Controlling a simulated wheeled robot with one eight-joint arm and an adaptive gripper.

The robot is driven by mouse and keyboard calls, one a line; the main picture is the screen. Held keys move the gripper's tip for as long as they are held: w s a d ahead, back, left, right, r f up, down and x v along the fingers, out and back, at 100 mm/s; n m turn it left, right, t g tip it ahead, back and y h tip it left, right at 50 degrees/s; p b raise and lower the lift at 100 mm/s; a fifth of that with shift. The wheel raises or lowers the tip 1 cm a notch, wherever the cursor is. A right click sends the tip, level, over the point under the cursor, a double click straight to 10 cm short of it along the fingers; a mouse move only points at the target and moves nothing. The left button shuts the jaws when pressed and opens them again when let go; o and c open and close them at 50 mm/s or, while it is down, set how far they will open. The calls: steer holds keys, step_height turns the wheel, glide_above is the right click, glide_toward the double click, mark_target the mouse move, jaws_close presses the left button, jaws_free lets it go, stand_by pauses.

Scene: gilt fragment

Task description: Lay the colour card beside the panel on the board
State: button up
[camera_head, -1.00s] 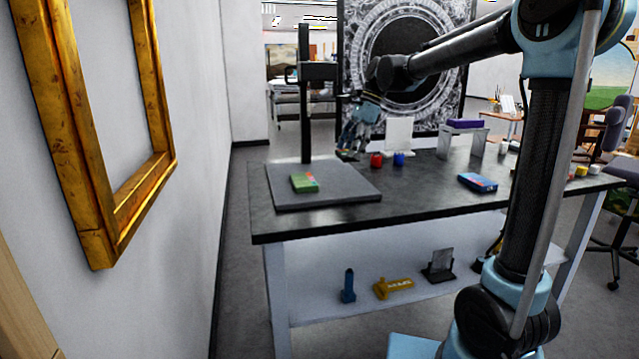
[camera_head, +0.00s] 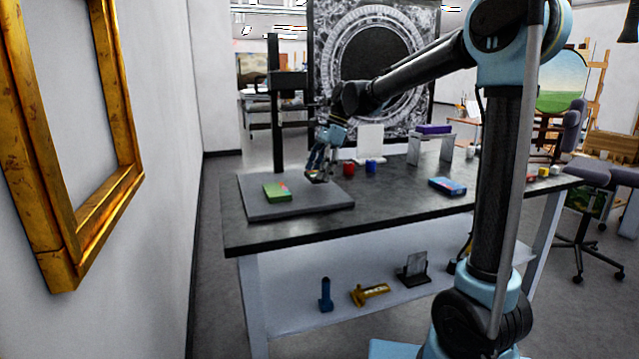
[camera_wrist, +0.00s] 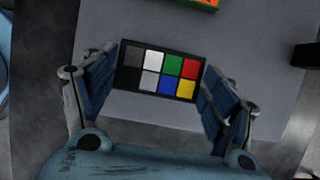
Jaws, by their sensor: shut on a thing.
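The colour card (camera_wrist: 160,73), a dark card with grey, white, black and coloured squares, is held between the two blue fingers of my gripper (camera_wrist: 158,90) in the wrist view. In the head view my gripper (camera_head: 319,176) is over the right part of the grey board (camera_head: 275,212) on the table; the card is too small to make out clearly there. The panel (camera_head: 277,192), a small green block with an orange-red part, lies on the board to the left of my gripper. Its edge also shows at the top of the wrist view (camera_wrist: 195,3). Any gap under the card is unclear.
A dark upright stand (camera_head: 276,110) rises behind the board. A red pot (camera_head: 349,169) and a blue pot (camera_head: 371,166) stand right of it. Bare board surrounds the panel.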

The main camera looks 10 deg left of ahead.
mark_target(319, 181)
steer(key=shift+f, duration=1.85)
steer(key=o, duration=1.1)
steer(key=shift+f, duration=0.1)
steer(key=shift+c, duration=0.2)
